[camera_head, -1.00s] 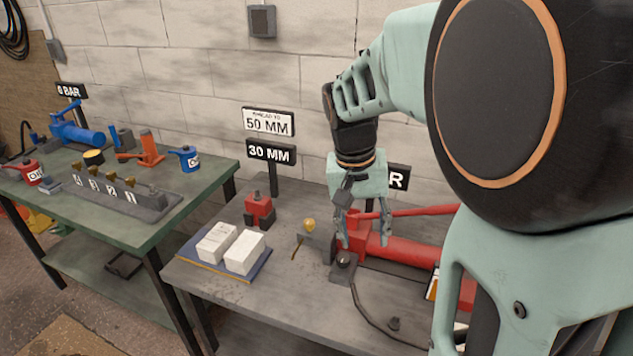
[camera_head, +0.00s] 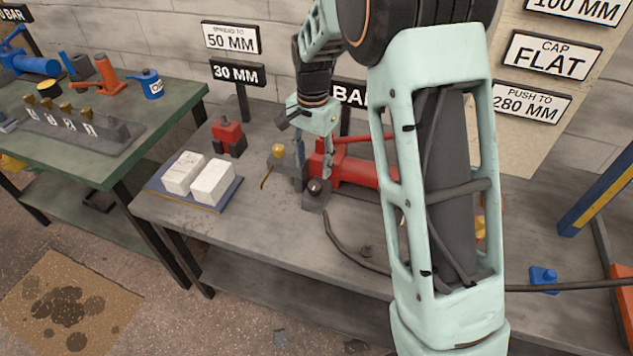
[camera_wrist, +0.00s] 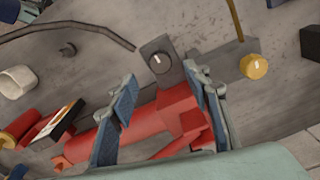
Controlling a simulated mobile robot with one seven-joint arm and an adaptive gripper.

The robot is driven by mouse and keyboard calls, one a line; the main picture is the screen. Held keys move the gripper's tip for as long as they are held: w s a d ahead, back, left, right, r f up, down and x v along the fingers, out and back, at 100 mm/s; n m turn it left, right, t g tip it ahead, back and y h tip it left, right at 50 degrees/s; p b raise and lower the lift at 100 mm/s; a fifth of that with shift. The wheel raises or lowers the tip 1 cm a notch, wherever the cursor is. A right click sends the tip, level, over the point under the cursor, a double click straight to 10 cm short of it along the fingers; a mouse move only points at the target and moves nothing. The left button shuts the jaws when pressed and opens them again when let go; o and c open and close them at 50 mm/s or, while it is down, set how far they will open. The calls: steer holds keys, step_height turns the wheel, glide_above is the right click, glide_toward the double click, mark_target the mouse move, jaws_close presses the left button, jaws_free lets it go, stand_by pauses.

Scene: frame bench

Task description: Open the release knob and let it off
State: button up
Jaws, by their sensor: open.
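A dark round knob (camera_head: 315,186) with a white mark sits on a grey block at the front end of the red pump (camera_head: 365,172). It also shows in the wrist view (camera_wrist: 157,60), just beyond the fingertips. A yellow round knob (camera_head: 278,151) with a white mark is on a separate grey block to its left. In the wrist view this yellow knob (camera_wrist: 253,66) lies right of my fingers. I cannot tell from labels which is the release knob. My gripper (camera_wrist: 163,80) is open and empty, its fingers over the pump's end, close to the dark knob. Contact is not clear.
A red and black block (camera_head: 228,137) and white blocks on a blue tray (camera_head: 210,207) stand left on the grey bench. A black hose (camera_head: 350,255) runs along the front. Sign posts stand behind. The green table (camera_head: 90,170) is farther left.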

mark_target(314, 186)
step_height(314, 186, down, 8)
steer(key=shift+d+r, duration=0.1)
steer(key=shift+r, duration=0.1)
steer(key=shift+c, duration=0.4)
steer(key=c, duration=1.1)
